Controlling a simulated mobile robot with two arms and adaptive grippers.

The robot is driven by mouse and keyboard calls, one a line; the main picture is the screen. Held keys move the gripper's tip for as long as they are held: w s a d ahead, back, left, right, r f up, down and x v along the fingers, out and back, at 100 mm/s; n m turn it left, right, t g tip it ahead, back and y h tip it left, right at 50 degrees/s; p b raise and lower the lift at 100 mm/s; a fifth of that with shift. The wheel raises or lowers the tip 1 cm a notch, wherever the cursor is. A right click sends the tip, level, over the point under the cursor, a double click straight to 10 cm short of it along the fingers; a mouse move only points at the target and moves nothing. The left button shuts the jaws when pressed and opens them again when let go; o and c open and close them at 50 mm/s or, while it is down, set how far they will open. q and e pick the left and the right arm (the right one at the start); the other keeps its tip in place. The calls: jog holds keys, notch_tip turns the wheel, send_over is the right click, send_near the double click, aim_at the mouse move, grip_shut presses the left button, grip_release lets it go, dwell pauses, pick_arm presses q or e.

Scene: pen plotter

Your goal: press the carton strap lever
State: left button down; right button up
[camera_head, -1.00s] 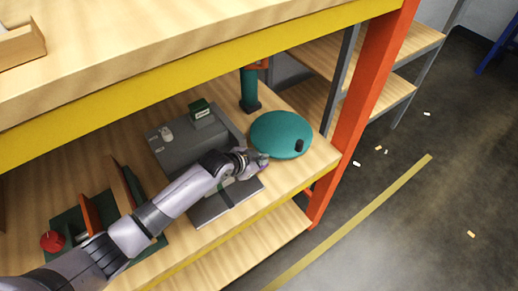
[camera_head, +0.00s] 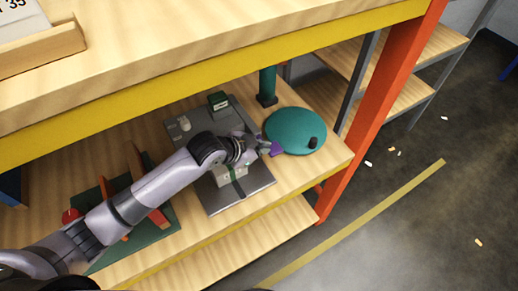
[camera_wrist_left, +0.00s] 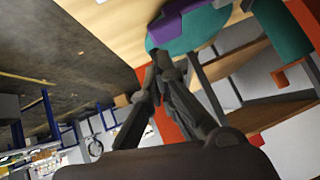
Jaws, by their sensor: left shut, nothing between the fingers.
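A grey machine (camera_head: 180,111) stands on the lower wooden shelf, with a pale carton (camera_head: 232,172) crossed by a dark green strap on its plate. A purple part (camera_head: 277,149), which looks like the lever, shows at the machine's right, just beyond my left gripper (camera_head: 266,146). The purple part (camera_wrist_left: 184,12) also shows at the top of the left wrist view. My left gripper (camera_wrist_left: 158,58) is shut and empty there, its tips close below the purple part. I cannot tell whether they touch. My forearm hides part of the machine. My right gripper is not in view.
A teal disc (camera_head: 295,131) with a black knob lies right of the gripper, and a teal post (camera_head: 267,86) stands behind. A green rack with orange dividers (camera_head: 160,217) is at the left. The yellow-edged upper shelf (camera_head: 200,97) overhangs; an orange upright (camera_head: 375,105) bounds the right.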

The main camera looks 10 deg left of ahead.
pick_arm(q)
jog(key=shift+v, duration=0.9)
jog(key=shift+d, duration=0.1)
